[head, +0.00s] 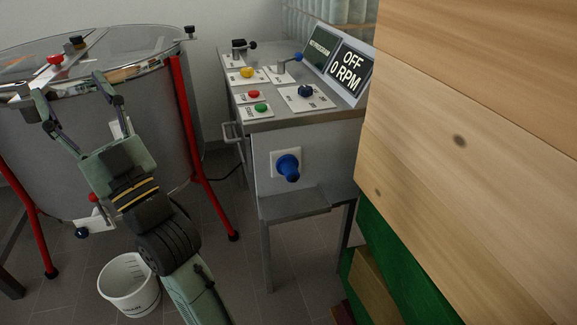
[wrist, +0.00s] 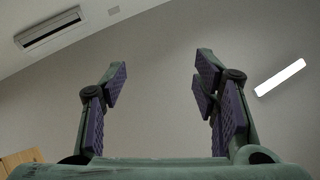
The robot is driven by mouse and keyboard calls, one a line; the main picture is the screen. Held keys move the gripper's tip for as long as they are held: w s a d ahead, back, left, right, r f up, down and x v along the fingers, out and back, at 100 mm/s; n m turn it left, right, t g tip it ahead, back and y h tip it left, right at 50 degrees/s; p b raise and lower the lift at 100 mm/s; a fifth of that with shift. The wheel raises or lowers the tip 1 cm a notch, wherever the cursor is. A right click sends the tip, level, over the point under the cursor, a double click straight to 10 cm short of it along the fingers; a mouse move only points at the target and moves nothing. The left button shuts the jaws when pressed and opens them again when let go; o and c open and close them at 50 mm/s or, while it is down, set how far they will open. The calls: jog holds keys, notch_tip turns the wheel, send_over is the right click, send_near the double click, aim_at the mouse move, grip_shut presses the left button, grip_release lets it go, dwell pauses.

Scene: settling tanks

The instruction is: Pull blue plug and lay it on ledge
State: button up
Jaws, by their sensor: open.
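The blue plug (head: 288,167) sits in a white socket plate on the front side of the grey control cabinet. The metal ledge (head: 294,203) juts out just below the plug and looks bare. My gripper (head: 80,97) is open and empty, raised in front of the steel tank, well to the left of the plug. Neither plug nor ledge shows in the wrist view.
The cabinet top (head: 285,119) carries several buttons and knobs, and a screen (head: 350,75) reads OFF, 0 RPM. The steel tank (head: 150,120) has red legs. A white bucket (head: 130,288) stands on the floor. A wooden stack (head: 480,130) blocks the right side.

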jog(key=w+d+f+m+t+h, duration=0.25)
jog(key=w+d+f+h, duration=0.35)
jog(key=w, duration=0.3)
jog(key=m+g+h+p, duration=0.25)
jog(key=m+h, duration=0.35)
jog(key=h, duration=0.4)
send_near(293, 177)
jog(key=w, duration=0.3)
jog(key=shift+s+a+f+p, duration=0.1)
jog(key=shift+s+a+p, duration=0.15)
jog(key=shift+a, duration=0.2)
jog(key=shift+w, duration=0.1)
jog(key=shift+p+x, duration=0.4)
jog(key=shift+x, duration=4.05)
jog(key=shift+b, duration=0.5)
jog(key=shift+c, duration=0.2)
